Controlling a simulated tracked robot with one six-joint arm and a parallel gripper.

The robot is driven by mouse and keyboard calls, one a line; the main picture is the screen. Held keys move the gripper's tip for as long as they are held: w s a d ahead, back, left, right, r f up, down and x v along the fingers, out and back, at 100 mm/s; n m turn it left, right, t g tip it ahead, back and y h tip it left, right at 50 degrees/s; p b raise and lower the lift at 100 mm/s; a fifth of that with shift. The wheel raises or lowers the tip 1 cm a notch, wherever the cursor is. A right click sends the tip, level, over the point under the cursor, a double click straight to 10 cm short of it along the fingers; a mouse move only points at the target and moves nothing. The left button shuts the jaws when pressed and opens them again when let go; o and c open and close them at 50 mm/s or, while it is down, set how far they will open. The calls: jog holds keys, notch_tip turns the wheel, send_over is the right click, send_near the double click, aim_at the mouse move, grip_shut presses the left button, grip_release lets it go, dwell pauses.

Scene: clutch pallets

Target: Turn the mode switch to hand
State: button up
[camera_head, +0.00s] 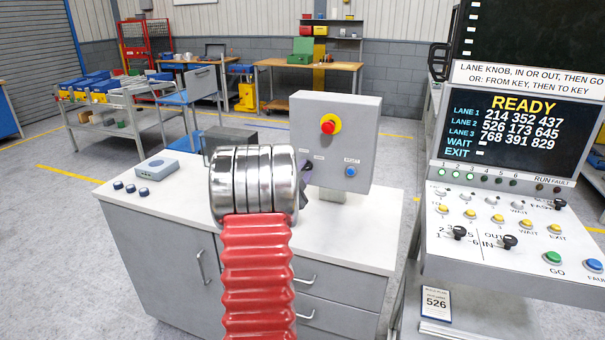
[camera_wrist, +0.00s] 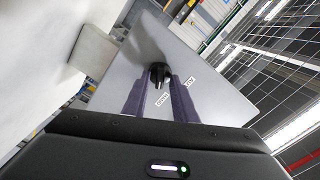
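The mode switch is a small black knob (camera_head: 307,167) on the front of a grey control box (camera_head: 362,118). In the wrist view the knob (camera_wrist: 158,74) sits just beyond and between my fingertips, with white labels, one seeming to read HAND, beside it. My gripper (camera_wrist: 159,85) is open, its two dark fingers apart and empty. Whether a finger touches the knob cannot be told. In the head view my silver and red arm covers most of my gripper, leaving only a dark part near the box's lower left.
The box also carries a red emergency button (camera_head: 328,127) on yellow and a blue button (camera_head: 351,171). It stands on a white-topped cabinet (camera_head: 165,225) with a small grey device (camera_head: 157,171) and several dark knobs. A console (camera_head: 515,200) stands close on the right.

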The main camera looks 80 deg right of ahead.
jog(key=shift+o, duration=0.2)
jog(key=shift+a, duration=0.1)
jog(key=w+a, duration=0.1)
jog(key=a, duration=1.2)
jog(key=shift+w+a, duration=0.15)
jog(key=shift+a, duration=0.15)
jog(key=shift+f, duration=0.15)
